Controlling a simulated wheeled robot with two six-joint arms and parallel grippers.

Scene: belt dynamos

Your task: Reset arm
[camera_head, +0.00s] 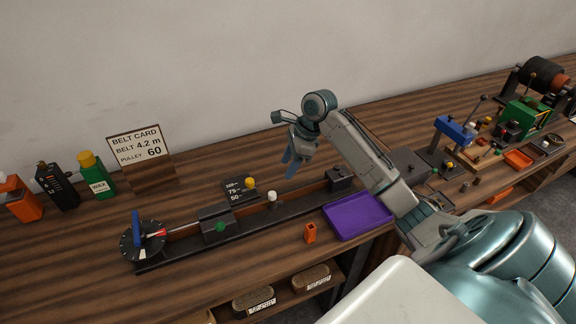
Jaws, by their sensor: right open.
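My right arm (362,158) reaches in from the lower right over the bench. My right gripper (291,168) hangs above the long black rail (300,205), pointing down, with its blue fingers apart and nothing between them. It is apart from the things below it. My left gripper does not show in the head view.
A belt card (140,145), bottles (95,175), a dial (143,240), a purple tray (357,216) and a small orange block (310,233) are on the wooden bench. A blue device (455,131) and a green machine (523,117) stand at right.

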